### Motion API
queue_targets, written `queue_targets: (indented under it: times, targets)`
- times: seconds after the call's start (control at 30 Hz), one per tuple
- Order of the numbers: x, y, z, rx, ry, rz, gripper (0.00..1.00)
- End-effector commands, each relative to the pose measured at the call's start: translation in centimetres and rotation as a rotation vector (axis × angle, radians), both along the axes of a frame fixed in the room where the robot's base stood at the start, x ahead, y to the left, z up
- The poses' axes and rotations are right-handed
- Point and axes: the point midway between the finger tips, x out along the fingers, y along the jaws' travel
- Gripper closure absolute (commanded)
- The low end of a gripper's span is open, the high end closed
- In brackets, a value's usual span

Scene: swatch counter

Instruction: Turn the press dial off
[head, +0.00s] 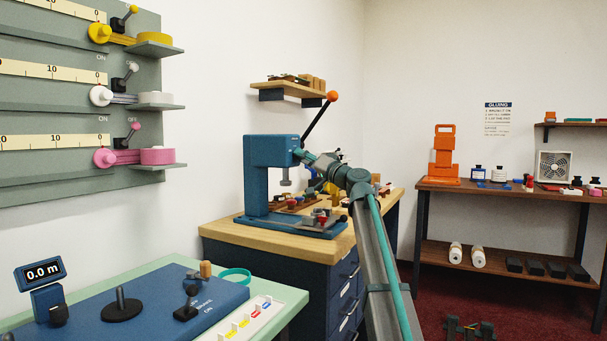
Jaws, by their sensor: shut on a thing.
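The blue press (256,178) stands on the wooden top of a dark blue drawer cabinet, with a black lever and orange ball rising at its right. My arm comes up from the bottom and bends left to the press. My gripper (304,156) is at the right side of the press head, small and partly covered by my own links. It is shut on what appears to be the press dial, which it hides. I cannot tell which way the dial points. A small red and grey part (321,215) sits on the press base.
Small parts lie on the cabinet top (228,228) behind my arm. A wall shelf (290,88) hangs above the press. At left are a grey measuring board (150,80) and a blue machine (160,300). A far table (470,186) stands at right, with red floor before it.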

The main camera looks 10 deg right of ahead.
Motion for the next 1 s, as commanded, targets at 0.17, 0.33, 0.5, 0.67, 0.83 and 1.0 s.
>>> queue_targets:
  times: [0.17,0.33,0.5,0.67,0.83,1.0]
  targets:
    - [0.1,-0.06,-0.44,-0.05,-0.065,0.001,1.0]
    - [0.07,-0.05,-0.3,-0.079,-0.103,0.001,1.0]
    - [0.03,-0.03,-0.19,-0.092,-0.119,0.001,1.0]
    - [0.02,-0.03,-0.12,-0.093,-0.12,0.001,1.0]
    - [0.01,-0.02,-0.12,-0.094,-0.12,0.0,1.0]
    - [0.03,-0.03,-0.11,-0.093,-0.119,0.0,0.46]
